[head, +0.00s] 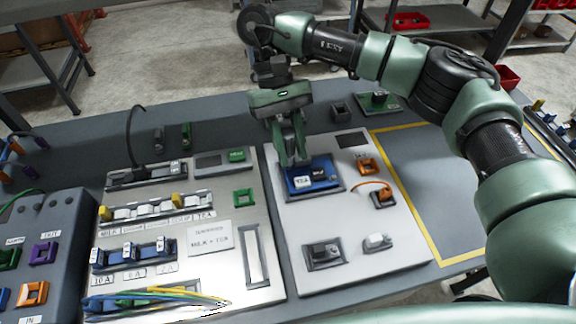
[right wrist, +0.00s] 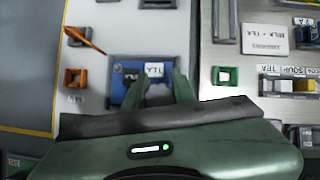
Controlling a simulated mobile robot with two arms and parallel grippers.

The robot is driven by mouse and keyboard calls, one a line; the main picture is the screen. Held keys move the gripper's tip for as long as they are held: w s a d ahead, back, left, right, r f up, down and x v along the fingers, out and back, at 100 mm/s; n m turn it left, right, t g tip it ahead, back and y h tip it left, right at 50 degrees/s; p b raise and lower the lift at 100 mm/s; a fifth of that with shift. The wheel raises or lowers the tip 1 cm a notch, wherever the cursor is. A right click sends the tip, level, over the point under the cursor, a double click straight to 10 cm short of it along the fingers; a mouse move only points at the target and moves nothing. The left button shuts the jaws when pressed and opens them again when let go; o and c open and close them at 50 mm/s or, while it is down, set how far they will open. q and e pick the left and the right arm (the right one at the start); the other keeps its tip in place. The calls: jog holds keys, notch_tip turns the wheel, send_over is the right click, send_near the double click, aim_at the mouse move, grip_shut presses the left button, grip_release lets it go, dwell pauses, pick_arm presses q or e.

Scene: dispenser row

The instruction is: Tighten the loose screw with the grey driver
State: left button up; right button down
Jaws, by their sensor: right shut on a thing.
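My right gripper (head: 295,160) comes down from the back onto the grey-white panel (head: 345,265). I cannot make out a grey driver or a loose screw in either view. My left gripper is not in view.
An orange module (head: 383,197) with a wire and another orange one (head: 367,166) sit right of the block. A silver panel (head: 185,270) with labelled switches and loose wires lies left. The yellow-outlined table area (head: 425,180) is mostly clear.

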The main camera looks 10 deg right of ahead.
jog(key=shift+f+b, duration=0.35)
jog(key=shift+f, duration=0.1)
